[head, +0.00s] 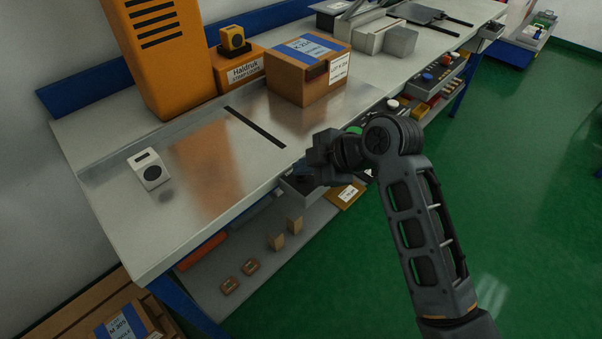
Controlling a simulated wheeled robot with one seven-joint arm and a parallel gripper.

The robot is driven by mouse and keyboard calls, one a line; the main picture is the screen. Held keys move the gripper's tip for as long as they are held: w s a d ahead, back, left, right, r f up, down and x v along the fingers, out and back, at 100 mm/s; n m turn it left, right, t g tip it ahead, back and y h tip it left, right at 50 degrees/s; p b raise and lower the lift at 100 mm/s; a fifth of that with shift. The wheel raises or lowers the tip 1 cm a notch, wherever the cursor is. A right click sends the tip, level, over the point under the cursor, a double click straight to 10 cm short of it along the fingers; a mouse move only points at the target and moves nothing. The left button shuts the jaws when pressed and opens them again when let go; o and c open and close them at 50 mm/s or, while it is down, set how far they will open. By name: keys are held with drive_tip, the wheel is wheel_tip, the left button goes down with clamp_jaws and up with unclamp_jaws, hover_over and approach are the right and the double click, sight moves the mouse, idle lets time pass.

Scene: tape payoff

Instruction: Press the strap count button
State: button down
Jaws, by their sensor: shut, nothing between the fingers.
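An orange box (238,72) with a white label reading "Haldruk" stands at the back of the bench. The label's smaller second line is hard to read. A black and orange knob-like part (233,39) sits on top of this box. A small white box (149,170) with a round black spot on its front stands alone on the left of the bench; I cannot tell which is the strap count button. My gripper (312,164) is shut and empty at the bench's front edge, right of the white box and in front of the carton, touching neither.
A tall orange cabinet (160,55) stands back left. A brown carton (300,85) with a blue stripe sits beside the orange box. A dark slot (254,127) crosses the metal top. Grey devices (385,38) stand farther right. The bench front left is clear (190,215).

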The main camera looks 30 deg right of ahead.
sight(304, 177)
drive_tip(key=shift+f, duration=0.25)
idle(0.4)
drive_tip(key=shift+r, duration=0.1)
drive_tip(key=shift+r+p, duration=0.7)
drive_tip(key=shift+r, duration=0.2)
drive_tip(key=shift+r, duration=0.1)
wheel_tip(304, 177, up, 5)
drive_tip(key=p, duration=0.4)
idle(0.6)
